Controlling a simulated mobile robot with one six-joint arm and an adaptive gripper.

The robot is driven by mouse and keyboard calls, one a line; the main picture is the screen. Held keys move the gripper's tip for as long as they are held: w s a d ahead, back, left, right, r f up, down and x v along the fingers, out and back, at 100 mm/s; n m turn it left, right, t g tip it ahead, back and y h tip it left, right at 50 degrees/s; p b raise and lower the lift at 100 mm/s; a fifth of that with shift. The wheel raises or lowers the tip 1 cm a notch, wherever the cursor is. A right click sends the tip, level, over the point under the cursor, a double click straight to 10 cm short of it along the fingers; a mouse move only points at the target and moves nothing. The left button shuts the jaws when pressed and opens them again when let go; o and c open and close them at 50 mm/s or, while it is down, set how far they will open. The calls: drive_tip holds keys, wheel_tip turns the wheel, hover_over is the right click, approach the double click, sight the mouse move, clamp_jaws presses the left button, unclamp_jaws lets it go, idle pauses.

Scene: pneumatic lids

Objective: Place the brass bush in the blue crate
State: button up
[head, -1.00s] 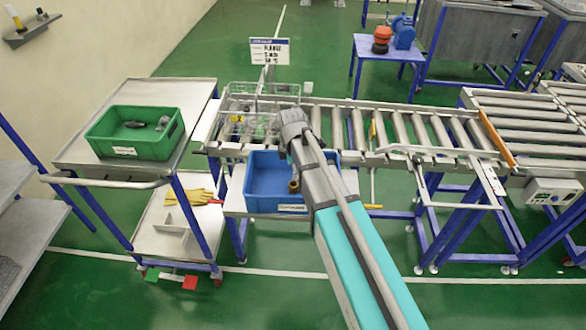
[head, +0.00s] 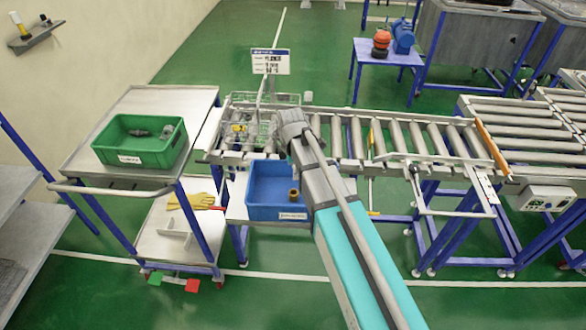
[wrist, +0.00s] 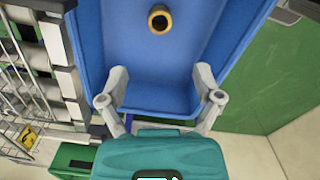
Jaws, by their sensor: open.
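The brass bush (head: 294,194) is a short brass-coloured ring inside the blue crate (head: 262,213), near its front right part. In the wrist view the bush (wrist: 160,18) shows its dark bore and appears to rest on the floor of the crate (wrist: 90,30). My gripper (wrist: 160,78) is open, with nothing between its two grey fingers. The fingers are over one end of the crate, apart from the bush. In the head view my arm covers the crate's right side and my fingers are hidden.
A green crate (head: 160,158) with several metal parts stands on the cart at left. A roller conveyor (head: 400,135) with a wire basket (head: 245,112) runs behind the blue crate. Yellow gloves (head: 195,201) lie on the cart's lower shelf.

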idle(0.5)
drive_tip(key=s+d+m, duration=0.6)
drive_tip(key=d+m, duration=0.4)
drive_tip(key=s+d+m, duration=0.7)
drive_tip(key=d+m, duration=0.2)
drive_tip(key=m, duration=0.2)
drive_tip(key=shift+d, duration=0.4)
drive_tip(key=shift+s, duration=0.1)
wheel_tip(320, 180, down, 5)
drive_tip(key=b, duration=0.4)
drive_tip(key=shift+r+b, duration=0.15)
drive_tip(key=shift+b, duration=0.2)
